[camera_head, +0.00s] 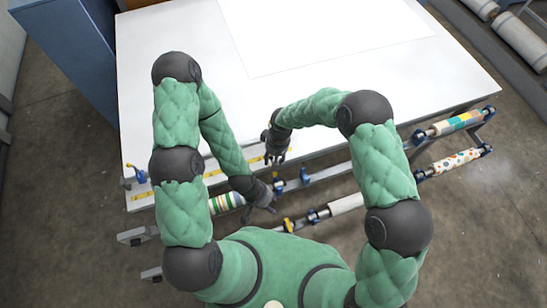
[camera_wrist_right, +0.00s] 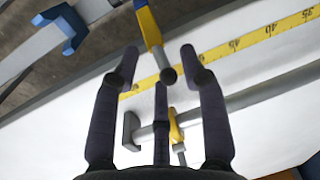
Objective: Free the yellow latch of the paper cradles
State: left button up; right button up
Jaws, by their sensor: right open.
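In the right wrist view a lever with a yellow (camera_wrist_right: 150,28) and blue arm ends in a dark round knob. The knob sits between the spread fingertips of my right gripper (camera_wrist_right: 165,62), which is open; I cannot tell if they touch it. A second, smaller yellow piece (camera_wrist_right: 175,125) sits on a grey bar below. In the head view my right gripper (camera_head: 275,150) hangs at the table's front edge. A yellow part (camera_head: 288,225) shows on the lower cradle rail. My left gripper (camera_head: 265,198) is by the striped roll; its finger gap is unclear.
The white table (camera_head: 180,60) carries a large paper sheet (camera_head: 330,30) and a yellow ruler strip along its front edge. A striped roll (camera_head: 226,202), a white roll (camera_head: 346,203) and patterned rolls (camera_head: 458,122) lie on the cradles. A blue cabinet (camera_head: 70,45) stands left.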

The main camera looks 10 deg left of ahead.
jog(key=shift+f, duration=0.5)
grip_shut()
